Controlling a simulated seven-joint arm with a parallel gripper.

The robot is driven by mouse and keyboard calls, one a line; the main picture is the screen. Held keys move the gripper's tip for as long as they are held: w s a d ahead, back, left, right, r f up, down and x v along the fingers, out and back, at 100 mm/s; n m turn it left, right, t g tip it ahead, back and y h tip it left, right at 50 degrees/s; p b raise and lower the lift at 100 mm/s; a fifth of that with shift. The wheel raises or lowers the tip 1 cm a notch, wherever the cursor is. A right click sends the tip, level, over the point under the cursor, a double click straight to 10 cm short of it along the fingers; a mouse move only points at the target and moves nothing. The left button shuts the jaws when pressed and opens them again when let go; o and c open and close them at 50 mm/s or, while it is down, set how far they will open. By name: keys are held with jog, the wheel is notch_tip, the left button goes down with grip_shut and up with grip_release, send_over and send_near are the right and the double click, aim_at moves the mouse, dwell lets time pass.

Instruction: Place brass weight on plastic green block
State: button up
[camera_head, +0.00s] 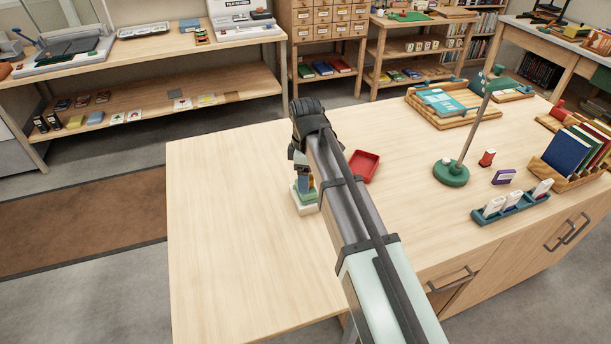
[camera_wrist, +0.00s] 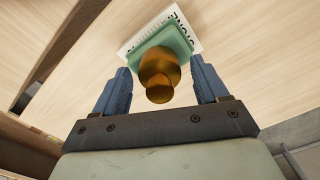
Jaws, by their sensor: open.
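The brass weight (camera_wrist: 158,72) shows in the wrist view as a gold knobbed cylinder. It appears to stand on the plastic green block (camera_wrist: 181,38), which lies on a white box (camera_wrist: 133,45) with dark lettering. My gripper (camera_wrist: 160,68) is open, with one blue finger on each side of the weight and a visible gap at both. In the head view my gripper (camera_head: 303,172) is over the stack near the table's middle. The green block (camera_head: 296,193) and white box (camera_head: 305,209) show below it. The weight is mostly hidden there by my gripper and arm.
A red tray (camera_head: 363,166) lies just right of my gripper. The table's left part (camera_head: 225,220) is clear.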

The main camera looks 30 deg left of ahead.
notch_tip(320, 180, up, 12)
jog(key=shift+f, duration=0.1)
dwell(0.5)
